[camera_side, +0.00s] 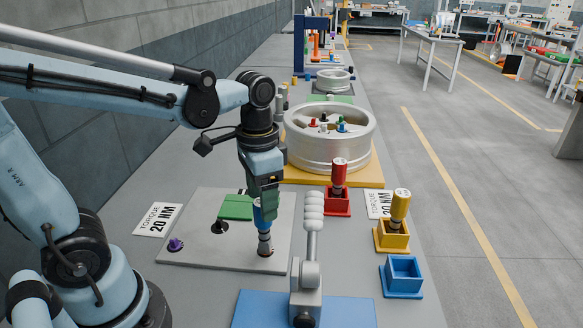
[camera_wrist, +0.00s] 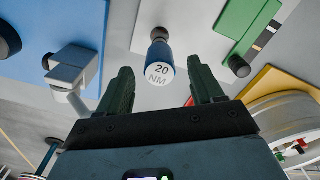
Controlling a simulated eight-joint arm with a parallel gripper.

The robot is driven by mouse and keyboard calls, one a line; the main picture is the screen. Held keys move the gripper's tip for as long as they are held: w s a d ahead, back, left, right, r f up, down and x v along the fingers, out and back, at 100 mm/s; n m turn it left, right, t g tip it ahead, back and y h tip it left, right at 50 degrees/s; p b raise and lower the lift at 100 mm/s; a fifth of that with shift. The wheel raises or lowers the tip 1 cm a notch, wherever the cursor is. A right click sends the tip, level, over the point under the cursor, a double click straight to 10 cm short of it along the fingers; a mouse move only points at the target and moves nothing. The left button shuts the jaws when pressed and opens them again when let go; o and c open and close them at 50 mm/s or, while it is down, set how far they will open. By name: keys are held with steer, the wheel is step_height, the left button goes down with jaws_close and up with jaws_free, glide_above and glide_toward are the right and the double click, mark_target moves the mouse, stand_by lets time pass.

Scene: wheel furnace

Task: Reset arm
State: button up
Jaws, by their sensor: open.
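My gripper (camera_side: 267,203) points down over the grey plate (camera_side: 185,245). A blue tool with a dark lower part (camera_side: 265,243) stands on the plate just below my gripper. In the wrist view the blue tool (camera_wrist: 159,55) shows its white cap marked "20 NM" between my two dark green fingers. The fingers are open, with clear gaps on both sides of the tool. I cannot tell whether the fingertips reach down around its top. The side view hides part of the tool behind the fingers.
A silver wheel (camera_side: 330,150) with coloured pieces sits behind on a yellow base. To the right are a red tool (camera_side: 339,175), a yellow tool (camera_side: 400,205) and an empty blue holder (camera_side: 402,273). A grey lever fixture (camera_side: 307,275) stands in front on a blue plate.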

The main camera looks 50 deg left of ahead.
mark_target(264, 227)
steer(key=shift+r, duration=1.7)
step_height(264, 227, down, 7)
steer(key=shift+r, duration=0.1)
steer(key=shift+m, duration=0.5)
steer(key=m, duration=0.4)
steer(key=shift+m, duration=0.4)
